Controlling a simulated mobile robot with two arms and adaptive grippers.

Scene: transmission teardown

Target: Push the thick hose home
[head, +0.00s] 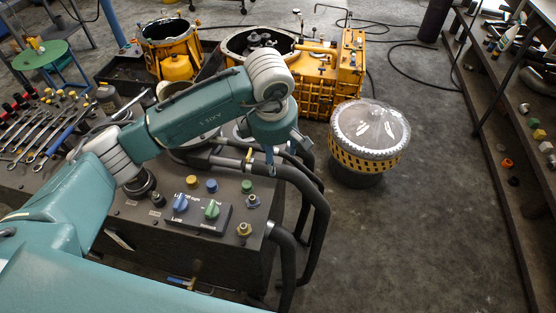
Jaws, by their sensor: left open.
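Several black hoses curve over the right edge of a dark cabinet (190,255) and hang down its side. A thick hose (321,215) bends down at the right; I cannot tell for certain which one is the task's thick hose, or how far its end is seated. My left gripper (261,157) points down above the cabinet's right rear part, close to the hoses. Its jaws are open, and the wrist partly hides the hose ends and fittings behind. I cannot tell whether a finger touches a hose. My right gripper is out of view.
The cabinet top has a control panel with blue and green knobs (211,210) and brass fittings (244,229). Wrenches (45,130) lie at the left. A round, plastic-covered part (370,128) and yellow housings (310,95) stand behind. The floor at right is clear up to the shelves.

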